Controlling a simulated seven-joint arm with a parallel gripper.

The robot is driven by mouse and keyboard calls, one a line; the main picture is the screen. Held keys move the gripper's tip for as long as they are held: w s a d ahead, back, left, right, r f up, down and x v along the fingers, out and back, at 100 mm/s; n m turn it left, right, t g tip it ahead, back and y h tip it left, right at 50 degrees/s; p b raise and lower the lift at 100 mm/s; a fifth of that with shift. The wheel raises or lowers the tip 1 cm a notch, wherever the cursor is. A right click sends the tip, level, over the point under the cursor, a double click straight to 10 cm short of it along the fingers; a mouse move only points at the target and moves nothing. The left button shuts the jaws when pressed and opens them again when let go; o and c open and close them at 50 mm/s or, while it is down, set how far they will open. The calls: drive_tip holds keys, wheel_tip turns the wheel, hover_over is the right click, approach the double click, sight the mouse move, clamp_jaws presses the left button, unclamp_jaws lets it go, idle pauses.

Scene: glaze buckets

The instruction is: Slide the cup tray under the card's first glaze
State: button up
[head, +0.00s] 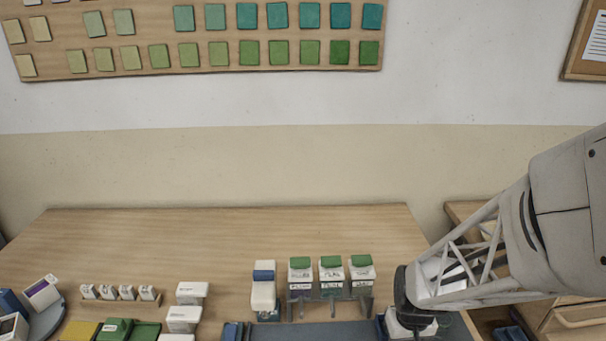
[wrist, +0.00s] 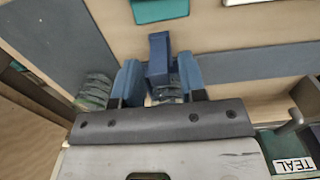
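My gripper (head: 412,322) is low at the right end of the table, seen from behind in the head view. In the wrist view its two blue fingers (wrist: 160,82) are apart, on either side of a dark blue upright block (wrist: 159,55); narrow gaps show beside the block. I cannot tell whether this block is part of the cup tray. Three white glaze dispensers with green tops (head: 331,275) stand in a row left of my gripper. A label reading TEAL (wrist: 293,164) shows in the wrist view. I cannot make out the card or its writing.
A dark grey-blue strip (head: 318,332) runs along the table in front of the dispensers. A white and blue stand (head: 263,287) is left of them. White blocks (head: 184,318) and small labelled pieces (head: 120,292) stand further left. The table's back is clear.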

drive_tip(key=shift+c, duration=0.4)
clamp_jaws()
drive_tip(key=shift+a, duration=0.2)
drive_tip(key=shift+a, duration=5.4)
drive_tip(key=shift+a, duration=2.05)
